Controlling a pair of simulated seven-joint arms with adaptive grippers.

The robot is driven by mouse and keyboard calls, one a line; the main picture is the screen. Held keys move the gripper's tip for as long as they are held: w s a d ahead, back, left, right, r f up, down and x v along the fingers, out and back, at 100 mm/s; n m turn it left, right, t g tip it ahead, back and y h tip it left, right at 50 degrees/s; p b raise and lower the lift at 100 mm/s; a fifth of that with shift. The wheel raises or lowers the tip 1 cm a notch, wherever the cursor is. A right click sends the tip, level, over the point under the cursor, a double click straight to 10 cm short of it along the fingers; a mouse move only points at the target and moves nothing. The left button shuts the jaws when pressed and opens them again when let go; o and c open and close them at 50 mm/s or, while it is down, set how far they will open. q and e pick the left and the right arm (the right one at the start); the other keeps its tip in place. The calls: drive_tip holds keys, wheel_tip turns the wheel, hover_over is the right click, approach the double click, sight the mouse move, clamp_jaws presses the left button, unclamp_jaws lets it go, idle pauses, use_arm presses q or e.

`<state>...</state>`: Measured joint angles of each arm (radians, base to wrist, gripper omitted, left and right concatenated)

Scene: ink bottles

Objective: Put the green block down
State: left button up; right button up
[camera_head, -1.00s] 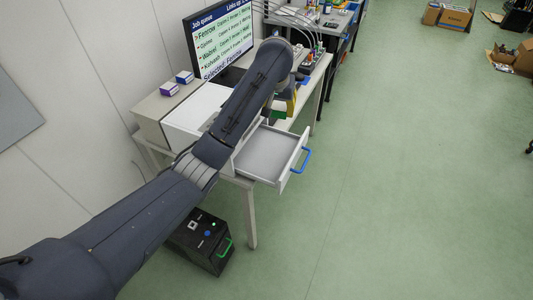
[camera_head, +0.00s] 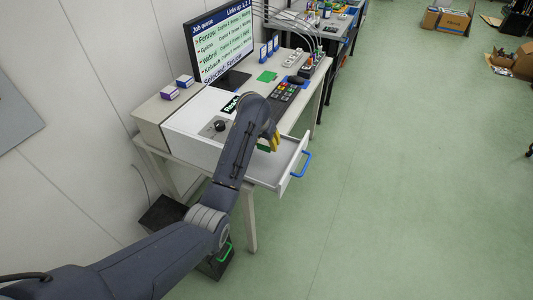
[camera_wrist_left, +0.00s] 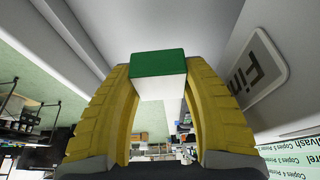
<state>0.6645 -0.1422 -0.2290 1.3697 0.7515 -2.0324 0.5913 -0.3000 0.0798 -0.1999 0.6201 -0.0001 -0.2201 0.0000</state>
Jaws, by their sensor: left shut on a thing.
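My left gripper (camera_head: 274,140) is over the open white drawer (camera_head: 291,177), near the cabinet's front. Its yellow fingers are shut on the green block (camera_wrist_left: 158,64), which shows a green face and a white face in the left wrist view. In the head view the arm hides most of the block, and only a bit of green shows beside the fingers. I cannot tell whether the block touches the drawer floor. The drawer has a blue handle (camera_head: 301,164). My right gripper is not in view.
The white cabinet (camera_head: 190,130) with a black knob stands on the table. A green square (camera_head: 266,76) lies near a keypad (camera_head: 285,91) behind it. A monitor (camera_head: 222,45) stands at the back.

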sight(267, 157)
use_arm(q)
drive_tip(key=shift+f, duration=2.55)
drive_tip(key=shift+f, duration=0.25)
drive_tip(key=o, duration=1.3)
drive_tip(key=shift+r, duration=0.1)
drive_tip(key=shift+r, duration=0.2)
drive_tip(key=v, duration=1.2)
